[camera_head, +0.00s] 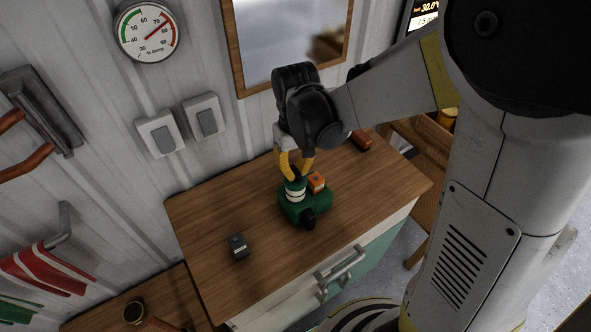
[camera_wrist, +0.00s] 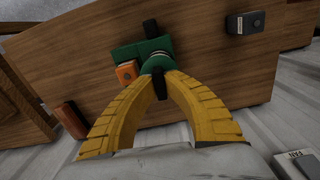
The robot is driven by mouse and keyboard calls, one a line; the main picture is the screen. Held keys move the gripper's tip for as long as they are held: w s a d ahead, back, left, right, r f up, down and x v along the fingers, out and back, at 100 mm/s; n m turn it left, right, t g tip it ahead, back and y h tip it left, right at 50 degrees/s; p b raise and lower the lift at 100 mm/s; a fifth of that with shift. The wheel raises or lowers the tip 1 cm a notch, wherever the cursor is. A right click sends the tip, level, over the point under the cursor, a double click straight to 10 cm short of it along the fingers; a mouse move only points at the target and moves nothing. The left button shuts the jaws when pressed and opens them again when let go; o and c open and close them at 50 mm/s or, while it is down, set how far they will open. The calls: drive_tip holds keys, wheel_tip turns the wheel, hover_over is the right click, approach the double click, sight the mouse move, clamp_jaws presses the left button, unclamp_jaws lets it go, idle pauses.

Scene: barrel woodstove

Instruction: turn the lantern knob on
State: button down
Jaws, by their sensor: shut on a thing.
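A small green lantern-like device (camera_head: 318,204) stands on the wooden cabinet top. It has a green upright round part with white bands (camera_head: 295,190), an orange block (camera_head: 316,181) beside it and a black stub (camera_head: 308,219) at the front. My gripper (camera_head: 296,175) reaches down from above, its yellow fingers closed at the top of the banded round part. In the wrist view, the dark fingertips (camera_wrist: 159,74) meet at this round part, next to the orange block (camera_wrist: 126,73). The fingers hide what they grip, so I cannot make out the knob's exact shape or angle.
A small dark grey box (camera_head: 238,246) lies on the cabinet top (camera_head: 215,215) to the left. A reddish-brown block (camera_head: 361,140) lies at the back right. Two switches (camera_head: 162,134) and a round humidity gauge (camera_head: 147,31) are on the wall.

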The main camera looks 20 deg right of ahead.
drive_tip(key=m, duration=0.3)
drive_tip(key=shift+m, duration=0.4)
drive_tip(key=m+b, duration=0.1)
drive_tip(key=m, duration=0.3)
drive_tip(key=shift+m, duration=0.3)
drive_tip(key=m, duration=0.4)
drive_tip(key=shift+m, duration=2.3)
drive_tip(key=c, duration=1.5)
unclamp_jaws()
drive_tip(key=shift+o, duration=0.2)
